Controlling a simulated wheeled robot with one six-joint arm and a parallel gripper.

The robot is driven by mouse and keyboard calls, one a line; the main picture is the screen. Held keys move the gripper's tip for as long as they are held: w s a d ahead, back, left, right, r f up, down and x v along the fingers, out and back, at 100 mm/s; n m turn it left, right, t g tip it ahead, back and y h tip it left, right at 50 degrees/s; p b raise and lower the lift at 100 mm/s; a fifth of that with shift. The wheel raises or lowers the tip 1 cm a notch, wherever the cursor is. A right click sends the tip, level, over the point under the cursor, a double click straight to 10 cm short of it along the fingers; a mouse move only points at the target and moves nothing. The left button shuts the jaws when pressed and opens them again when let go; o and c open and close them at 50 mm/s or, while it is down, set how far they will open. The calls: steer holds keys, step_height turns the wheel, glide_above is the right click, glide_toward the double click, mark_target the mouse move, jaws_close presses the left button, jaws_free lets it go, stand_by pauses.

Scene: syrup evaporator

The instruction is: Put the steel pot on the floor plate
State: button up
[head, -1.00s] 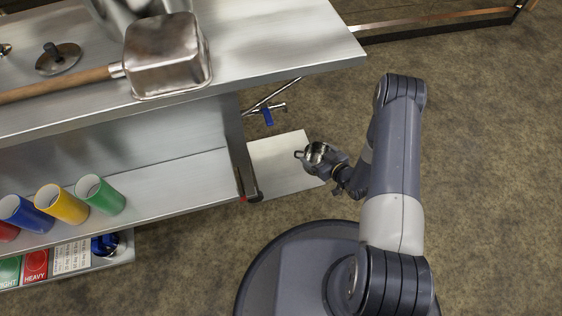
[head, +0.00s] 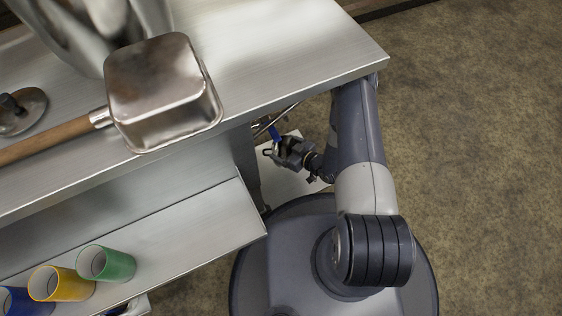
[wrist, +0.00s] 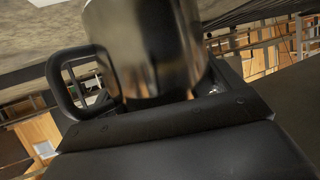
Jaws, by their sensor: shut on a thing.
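The steel pot (wrist: 150,45), a small shiny cylinder with a dark loop handle at its left, fills the upper middle of the wrist view. My gripper (head: 284,151) is shut on it. In the head view the pot shows only as a small part at the gripper's tip, beside the bench's edge. The floor plate (head: 284,187) is a pale flat sheet on the floor, partly hidden by the bench, my arm and my base. The pot is over or near the plate's far part in the picture; I cannot tell whether it touches.
The steel bench (head: 290,60) overhangs close to my arm. A blue-handled valve (head: 274,132) is right by the gripper. A scoop with a wooden handle (head: 160,85) lies on the bench. Coloured cups (head: 108,264) stand on the lower shelf. Open floor (head: 470,150) lies to the right.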

mark_target(285, 152)
step_height(285, 152, down, 9)
steer(key=b, duration=0.4)
steer(key=shift+f, duration=0.15)
steer(key=o, duration=0.9)
steer(key=shift+f, duration=0.1)
